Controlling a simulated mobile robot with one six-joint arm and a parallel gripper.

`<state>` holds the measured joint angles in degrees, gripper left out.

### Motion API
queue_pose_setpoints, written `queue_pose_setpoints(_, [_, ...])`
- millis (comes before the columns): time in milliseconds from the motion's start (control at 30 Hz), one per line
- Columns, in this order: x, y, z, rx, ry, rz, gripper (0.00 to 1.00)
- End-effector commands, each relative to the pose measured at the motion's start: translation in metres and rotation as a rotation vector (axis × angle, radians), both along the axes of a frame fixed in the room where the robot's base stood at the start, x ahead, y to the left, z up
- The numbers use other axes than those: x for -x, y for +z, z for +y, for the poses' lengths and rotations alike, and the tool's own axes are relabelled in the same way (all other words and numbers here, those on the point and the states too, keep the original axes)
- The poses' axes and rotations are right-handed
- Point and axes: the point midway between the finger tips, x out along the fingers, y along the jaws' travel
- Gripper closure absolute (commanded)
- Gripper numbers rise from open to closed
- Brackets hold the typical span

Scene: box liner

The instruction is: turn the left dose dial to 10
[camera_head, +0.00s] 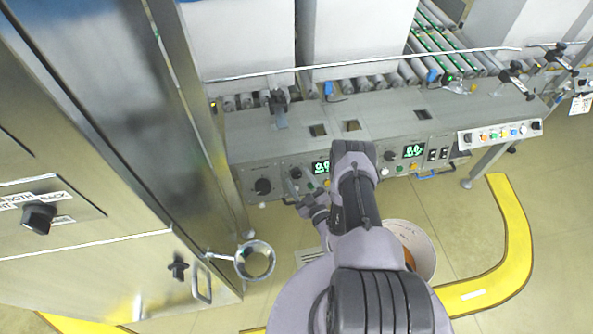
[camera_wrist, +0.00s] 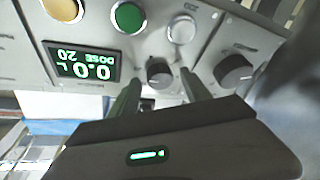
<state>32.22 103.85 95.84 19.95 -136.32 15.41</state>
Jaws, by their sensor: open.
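The left dose dial (camera_wrist: 160,72) is a small dark knob on the grey panel. In the wrist view, which shows the panel upside down, my gripper (camera_wrist: 160,79) is open with one finger on each side of the dial. I cannot tell whether the fingers touch it. The green display (camera_wrist: 82,64) beside it reads 0.0 L and DOSE 20.
A larger black knob (camera_wrist: 233,70) sits close beside the dial. A clear button (camera_wrist: 181,29), a green button (camera_wrist: 128,18) and a yellow button (camera_wrist: 62,8) are nearby. In the head view a steel cabinet (camera_head: 130,130) stands at left. A second display (camera_head: 413,150) reads 8.0.

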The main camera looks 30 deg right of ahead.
Motion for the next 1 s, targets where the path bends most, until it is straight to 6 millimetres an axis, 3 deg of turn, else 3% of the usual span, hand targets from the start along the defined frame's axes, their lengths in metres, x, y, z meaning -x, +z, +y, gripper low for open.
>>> queue_pose_setpoints(233, [0.0004, -0.0002, 0.0002, 0.0, 0.0, 0.0, 0.44])
queue_pose_setpoints(500, [0.0002, -0.0001, 0.0002, 0.0, 0.0, 0.0, 0.97])
queue_pose_setpoints(533, [0.0002, -0.0001, 0.0002, 0.0, 0.0, 0.0, 1.0])
queue_pose_setpoints(1000, [-0.0004, 0.0029, -0.0019, 0.119, 0.043, 0.033, 1.0])
